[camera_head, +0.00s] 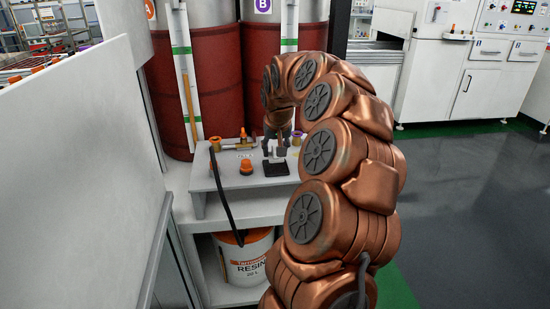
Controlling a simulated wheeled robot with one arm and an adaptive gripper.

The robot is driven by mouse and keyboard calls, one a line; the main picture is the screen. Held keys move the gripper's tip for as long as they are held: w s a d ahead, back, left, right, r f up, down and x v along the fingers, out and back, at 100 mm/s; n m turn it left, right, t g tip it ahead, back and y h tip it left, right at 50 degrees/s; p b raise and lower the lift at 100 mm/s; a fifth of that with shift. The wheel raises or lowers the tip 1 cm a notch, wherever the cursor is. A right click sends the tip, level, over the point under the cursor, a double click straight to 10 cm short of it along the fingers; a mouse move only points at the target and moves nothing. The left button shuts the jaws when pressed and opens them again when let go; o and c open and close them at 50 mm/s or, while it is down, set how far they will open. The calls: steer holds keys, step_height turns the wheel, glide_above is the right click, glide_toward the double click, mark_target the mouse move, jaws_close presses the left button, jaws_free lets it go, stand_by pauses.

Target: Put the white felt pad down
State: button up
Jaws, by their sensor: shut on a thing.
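My gripper (274,151) points down over the light grey bench, at the end of my copper-coloured arm. It is shut on a small pale thing, which looks like the white felt pad (281,152), mostly hidden by the fingers. The gripper is above or just behind a small black mat (275,169) on the bench top. I cannot tell whether the pad touches anything below it.
The bench (237,203) also holds an orange-capped item (246,167), a brass fitting with a black hose (226,197) and a purple-ended fitting (297,138). A resin bucket (246,262) stands below. Red drums (212,105) rise behind; a pale panel (75,180) is at left.

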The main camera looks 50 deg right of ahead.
mark_target(275, 157)
steer(key=shift+f, duration=1.5)
steer(key=shift+f, duration=0.2)
steer(key=o, duration=1)
steer(key=shift+r, duration=0.1)
